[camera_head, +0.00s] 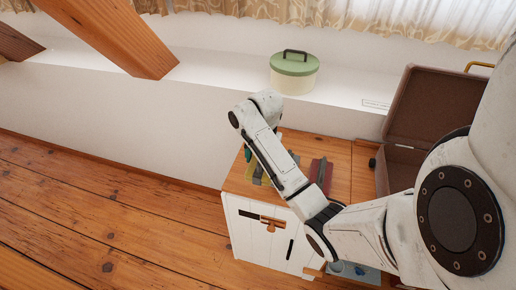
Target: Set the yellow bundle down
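A small yellowish piece (258,174), likely part of the yellow bundle, shows at the left edge of my forearm, over the top of the white cabinet (270,240). Most of it is hidden behind my arm. I cannot tell whether it rests on the wooden top or is held above it. My arm reaches in from the right and bends over the cabinet top. My gripper is hidden by the arm, so its fingers do not show.
A dark red object (320,174) lies on the cabinet top right of my forearm. A small dark teal object (248,154) is at its left. An open brown suitcase (425,108) stands at right. A green-lidded cream pot (294,76) sits on the ledge.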

